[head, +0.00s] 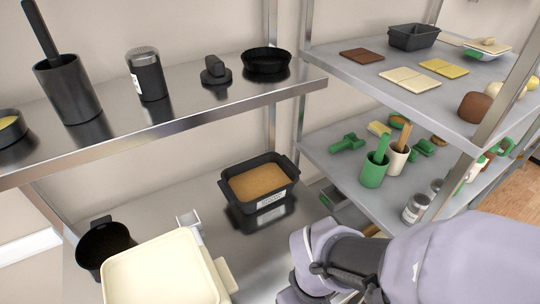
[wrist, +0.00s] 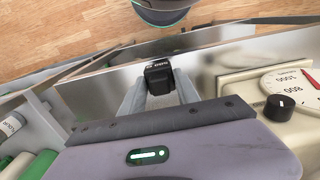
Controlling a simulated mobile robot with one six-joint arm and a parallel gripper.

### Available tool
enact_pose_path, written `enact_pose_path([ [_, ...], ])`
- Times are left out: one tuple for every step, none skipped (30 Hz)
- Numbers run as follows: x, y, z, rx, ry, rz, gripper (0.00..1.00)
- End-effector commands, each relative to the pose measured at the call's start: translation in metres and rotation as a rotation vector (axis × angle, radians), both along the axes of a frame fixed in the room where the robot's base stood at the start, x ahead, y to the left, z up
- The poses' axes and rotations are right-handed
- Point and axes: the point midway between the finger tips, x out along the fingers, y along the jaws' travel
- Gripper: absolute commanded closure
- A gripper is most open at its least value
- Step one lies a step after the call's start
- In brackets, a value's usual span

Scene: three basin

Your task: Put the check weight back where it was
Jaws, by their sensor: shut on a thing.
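In the wrist view my gripper (wrist: 160,92) is shut on a small black block with pale lettering on its edge, which I take to be the check weight (wrist: 160,77). The block sits between the two grey fingers, above a metal surface. In the head view my arm enters from the lower right. The fingers and the held block cannot be made out there.
A cream scale (wrist: 285,85) with a dial and black knob stands right of my gripper; a cream box-like top (head: 160,275) shows in the head view. A black basin (head: 258,188) of brown contents stands on the lower shelf. The upper shelf (head: 190,115) holds black containers.

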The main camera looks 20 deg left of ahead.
Motion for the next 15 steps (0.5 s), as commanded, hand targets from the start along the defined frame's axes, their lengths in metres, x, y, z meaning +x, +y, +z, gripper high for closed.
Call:
enact_pose_path([
  [0.014, 0.007, 0.000, -0.003, 0.005, -0.003, 1.00],
  [0.024, 0.012, -0.005, -0.002, 0.003, -0.003, 1.00],
  [0.037, 0.018, -0.008, -0.002, 0.003, -0.002, 1.00],
  [0.047, 0.023, -0.010, -0.002, 0.003, -0.003, 1.00],
  [0.055, 0.027, -0.011, -0.002, 0.003, -0.002, 1.00],
  [0.066, 0.033, -0.012, -0.002, 0.003, -0.001, 1.00],
  [0.073, 0.036, -0.013, -0.002, 0.003, -0.002, 1.00],
  [0.079, 0.039, -0.013, -0.002, 0.003, -0.002, 1.00],
  [0.086, 0.042, -0.013, -0.002, 0.003, -0.001, 1.00],
  [0.090, 0.044, -0.013, -0.002, 0.003, 0.000, 1.00],
  [0.093, 0.045, -0.013, -0.002, 0.003, 0.000, 1.00],
  [0.095, 0.047, -0.014, -0.002, 0.003, 0.000, 1.00],
  [0.096, 0.047, -0.016, -0.002, 0.003, 0.000, 1.00],
  [0.096, 0.047, -0.020, -0.003, 0.004, 0.000, 1.00],
  [0.096, 0.047, -0.027, -0.003, 0.004, 0.001, 1.00],
])
